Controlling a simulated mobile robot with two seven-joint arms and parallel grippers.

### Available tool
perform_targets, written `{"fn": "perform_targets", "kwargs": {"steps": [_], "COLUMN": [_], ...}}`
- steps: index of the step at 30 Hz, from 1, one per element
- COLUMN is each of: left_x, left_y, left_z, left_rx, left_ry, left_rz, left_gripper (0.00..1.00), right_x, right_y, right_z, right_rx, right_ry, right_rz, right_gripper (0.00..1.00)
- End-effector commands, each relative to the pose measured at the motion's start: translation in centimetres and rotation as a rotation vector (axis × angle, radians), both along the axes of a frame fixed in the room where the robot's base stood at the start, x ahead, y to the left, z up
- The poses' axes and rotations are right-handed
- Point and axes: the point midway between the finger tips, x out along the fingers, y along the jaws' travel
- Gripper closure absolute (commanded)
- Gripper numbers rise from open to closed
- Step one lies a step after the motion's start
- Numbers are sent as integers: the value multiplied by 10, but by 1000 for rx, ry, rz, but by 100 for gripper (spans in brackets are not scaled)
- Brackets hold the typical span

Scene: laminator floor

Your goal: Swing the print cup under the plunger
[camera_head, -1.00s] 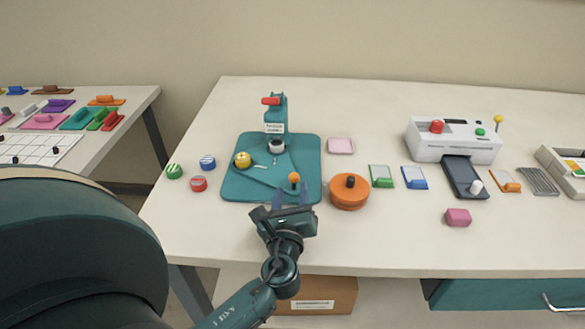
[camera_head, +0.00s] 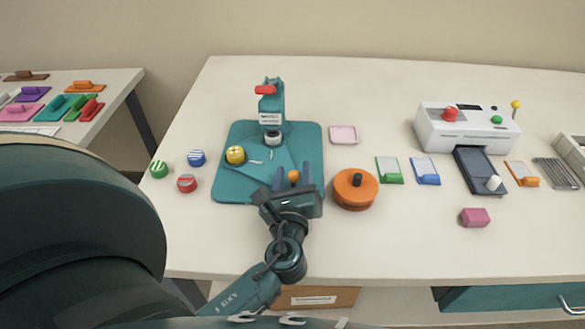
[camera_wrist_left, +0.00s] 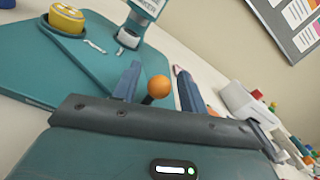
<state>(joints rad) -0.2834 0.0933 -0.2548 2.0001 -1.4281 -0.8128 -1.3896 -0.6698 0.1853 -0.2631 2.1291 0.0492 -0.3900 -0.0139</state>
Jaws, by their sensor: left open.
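The teal press (camera_head: 270,112) with a red handle stands at the back of its teal base plate (camera_head: 225,187). Its pale round plunger (camera_head: 272,138) points down over the plate; it also shows in the left wrist view (camera_wrist_left: 128,39). A yellow cup (camera_head: 235,155) sits at the left end of the swing arm, left of the plunger; it also shows in the left wrist view (camera_wrist_left: 67,19). The orange ball knob (camera_head: 293,177) is at the arm's right end. My left gripper (camera_head: 292,174) is open, its fingers on either side of the knob (camera_wrist_left: 158,87) with gaps visible. My right gripper is out of view.
Green, blue and red round pieces (camera_head: 187,183) lie left of the plate. An orange round container (camera_head: 355,189) stands close right of my left gripper. A pink tray, small cards, a white laminator (camera_head: 465,128) and a pink block (camera_head: 474,217) are farther right.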

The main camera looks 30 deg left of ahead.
Motion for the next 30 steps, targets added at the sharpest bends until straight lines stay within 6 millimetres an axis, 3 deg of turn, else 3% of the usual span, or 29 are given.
{"fn": "perform_targets", "kwargs": {"steps": [9,24,30], "left_x": [0,0,0], "left_y": [-1,0,0], "left_z": [0,0,0], "left_rx": [0,0,0], "left_ry": [0,0,0], "left_rz": [0,0,0], "left_gripper": [57,98,100], "right_x": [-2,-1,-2], "right_y": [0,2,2], "right_z": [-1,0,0], "right_rx": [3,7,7], "right_ry": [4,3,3], "right_rz": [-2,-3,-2], "right_gripper": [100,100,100]}}
